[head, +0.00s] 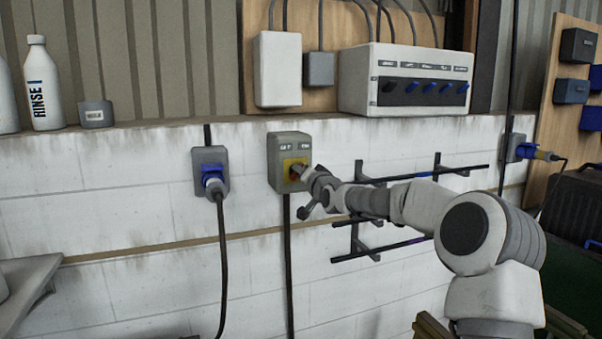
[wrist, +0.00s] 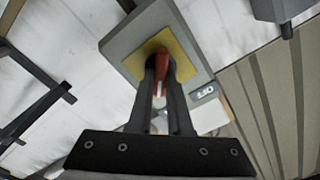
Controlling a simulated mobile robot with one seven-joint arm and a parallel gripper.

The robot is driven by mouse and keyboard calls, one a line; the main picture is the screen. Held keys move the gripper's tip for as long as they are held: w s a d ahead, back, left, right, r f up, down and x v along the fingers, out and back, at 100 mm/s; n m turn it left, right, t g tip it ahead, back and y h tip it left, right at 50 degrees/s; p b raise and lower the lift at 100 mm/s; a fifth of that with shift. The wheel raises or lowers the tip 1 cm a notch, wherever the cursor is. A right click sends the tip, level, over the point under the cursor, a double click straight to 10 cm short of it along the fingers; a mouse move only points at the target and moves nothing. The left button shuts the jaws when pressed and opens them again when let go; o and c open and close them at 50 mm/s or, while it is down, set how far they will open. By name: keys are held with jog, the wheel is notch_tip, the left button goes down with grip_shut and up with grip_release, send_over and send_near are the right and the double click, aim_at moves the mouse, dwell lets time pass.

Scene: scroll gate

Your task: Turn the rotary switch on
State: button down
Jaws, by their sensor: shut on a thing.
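The rotary switch (head: 281,152) is a grey box with a yellow plate on the white block wall, a little left of centre in the head view. In the wrist view its yellow plate (wrist: 178,48) carries a red knob (wrist: 161,66). My gripper (head: 299,172) reaches it from the right. In the wrist view the two dark fingers (wrist: 160,72) are shut on the red knob, one on each side. The knob's lower part and its pointing direction are partly hidden by the fingers. Small labels are printed above the yellow plate, too small to read surely.
A blue plug in a grey socket (head: 211,170) is on the wall left of the switch, its cable hanging down. Dark rack bars (head: 420,174) stick out right of the switch, behind my arm. A ledge above holds a rinse bottle (head: 44,90) and a white breaker box (head: 405,62).

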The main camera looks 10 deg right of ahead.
jog(key=c, duration=0.8)
grip_release()
jog(key=shift+c, duration=0.2)
jog(key=s+d, duration=0.1)
jog(key=s, duration=0.7)
jog(key=s+d+b, duration=0.1)
jog(key=s+d, duration=0.1)
jog(key=s, duration=0.7)
jog(key=shift+d, duration=0.25)
